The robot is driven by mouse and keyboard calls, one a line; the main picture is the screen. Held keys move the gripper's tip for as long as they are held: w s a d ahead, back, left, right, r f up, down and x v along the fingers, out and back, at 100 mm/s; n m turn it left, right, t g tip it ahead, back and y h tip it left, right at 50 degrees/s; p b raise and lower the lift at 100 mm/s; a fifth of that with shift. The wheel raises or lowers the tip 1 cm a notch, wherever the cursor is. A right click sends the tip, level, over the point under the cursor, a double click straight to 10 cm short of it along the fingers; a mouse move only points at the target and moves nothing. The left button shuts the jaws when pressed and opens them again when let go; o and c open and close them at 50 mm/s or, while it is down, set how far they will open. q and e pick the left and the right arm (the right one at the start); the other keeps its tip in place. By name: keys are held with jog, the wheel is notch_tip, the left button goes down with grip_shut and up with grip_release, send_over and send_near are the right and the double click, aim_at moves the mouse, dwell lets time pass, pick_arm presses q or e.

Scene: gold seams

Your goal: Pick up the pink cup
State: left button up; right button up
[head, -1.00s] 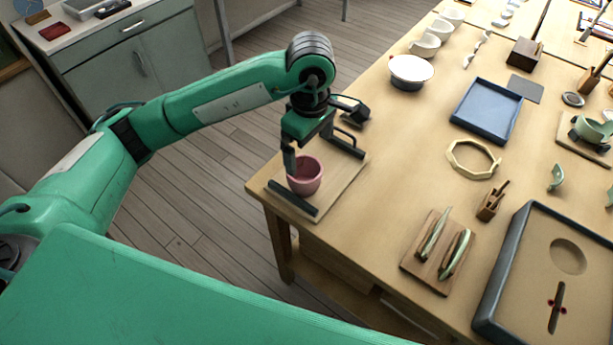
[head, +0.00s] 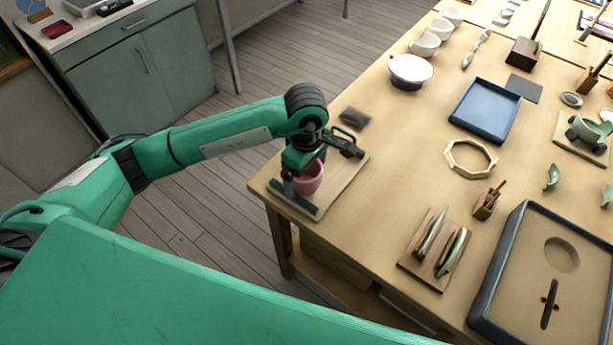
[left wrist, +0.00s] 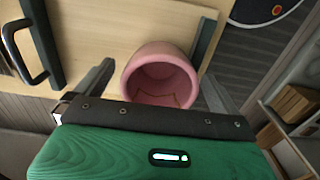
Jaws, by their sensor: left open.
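The pink cup (head: 309,179) stands upright on a wooden board (head: 335,182) at the table's near left corner. In the left wrist view the cup (left wrist: 160,72) shows its open mouth, with a thin gold line inside. My left gripper (head: 299,187) is over the board at the cup, partly covering it in the head view. In the left wrist view its two fingers (left wrist: 155,88) are spread, one on each side of the cup, and no contact shows. My right gripper is not in view.
Dark rails run along the board's sides, one with a black handle (left wrist: 28,55). A white bowl (head: 411,71), a blue tray (head: 485,109) and an octagonal ring (head: 470,158) stand farther right. Bare tabletop lies between.

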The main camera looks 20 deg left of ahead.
pick_arm(q)
jog(key=c, duration=1)
jog(key=shift+r, duration=0.1)
